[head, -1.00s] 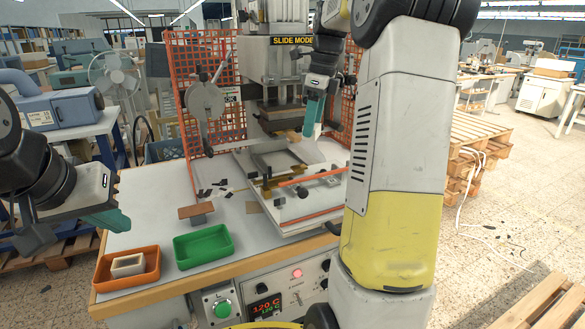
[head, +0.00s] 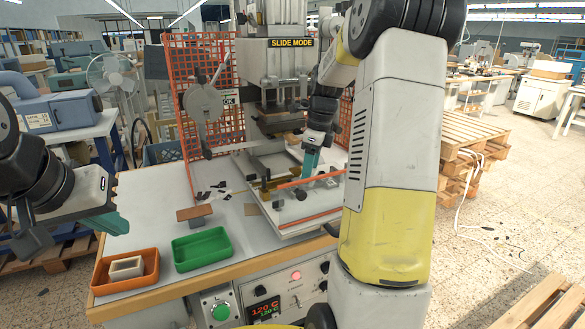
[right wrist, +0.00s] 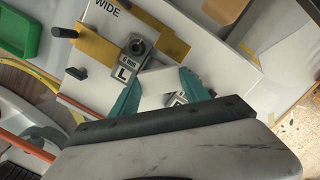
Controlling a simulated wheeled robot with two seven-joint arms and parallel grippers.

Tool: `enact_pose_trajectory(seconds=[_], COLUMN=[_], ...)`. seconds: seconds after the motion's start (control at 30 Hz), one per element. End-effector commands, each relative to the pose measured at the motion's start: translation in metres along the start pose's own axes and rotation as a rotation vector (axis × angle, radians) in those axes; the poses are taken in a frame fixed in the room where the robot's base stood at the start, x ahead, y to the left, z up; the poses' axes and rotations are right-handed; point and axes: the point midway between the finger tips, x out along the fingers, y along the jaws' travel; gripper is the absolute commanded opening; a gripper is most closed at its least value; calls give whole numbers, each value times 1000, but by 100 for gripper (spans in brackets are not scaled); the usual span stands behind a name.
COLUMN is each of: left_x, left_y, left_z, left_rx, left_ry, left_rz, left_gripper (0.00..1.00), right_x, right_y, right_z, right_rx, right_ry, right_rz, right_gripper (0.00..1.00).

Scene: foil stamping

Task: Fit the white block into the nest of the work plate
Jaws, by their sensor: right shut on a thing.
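My right gripper (head: 308,168) is low over the white work plate (head: 325,198) at the press. In the right wrist view its teal fingertips (right wrist: 160,92) are shut on the white block (right wrist: 162,86), held between them. The block lies beside the grey stop marked L (right wrist: 125,72). The nest is not clearly visible, and I cannot tell whether the block touches the plate. My left gripper (head: 108,224) hangs at the left, away from the plate; its jaw opening is unclear.
Orange mesh guards (head: 188,95) flank the press (head: 270,75). Brass-coloured clamps (right wrist: 158,35) lie close to my right fingers.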

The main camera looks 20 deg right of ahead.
Motion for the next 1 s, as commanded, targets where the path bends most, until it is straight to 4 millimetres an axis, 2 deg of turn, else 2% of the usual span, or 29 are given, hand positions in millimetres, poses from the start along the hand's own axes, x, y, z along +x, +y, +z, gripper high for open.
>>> enact_pose_trajectory(seconds=[0.23, 0.27, 0.37, 0.77, 0.87, 1.0], left_x=[0, 0, 0, 0, 0, 0], left_y=[0, 0, 0, 0, 0, 0], left_z=[0, 0, 0, 0, 0, 0], left_rx=[0, 0, 0, 0, 0, 0], left_ry=[0, 0, 0, 0, 0, 0], left_rz=[0, 0, 0, 0, 0, 0], left_gripper=[0, 0, 0, 0, 0, 0], right_x=[4, 4, 4, -1, -14, -43], right_y=[0, 0, 0, 0, -1, -1], right_z=[0, 0, 0, 0, 1, 1], right_rx=[-1, -1, -1, 0, 0, -1], right_ry=[0, 0, 0, -1, -1, -2], right_rz=[1, 1, 0, -1, -3, -5], right_gripper=[6, 56, 75, 76, 76, 76])
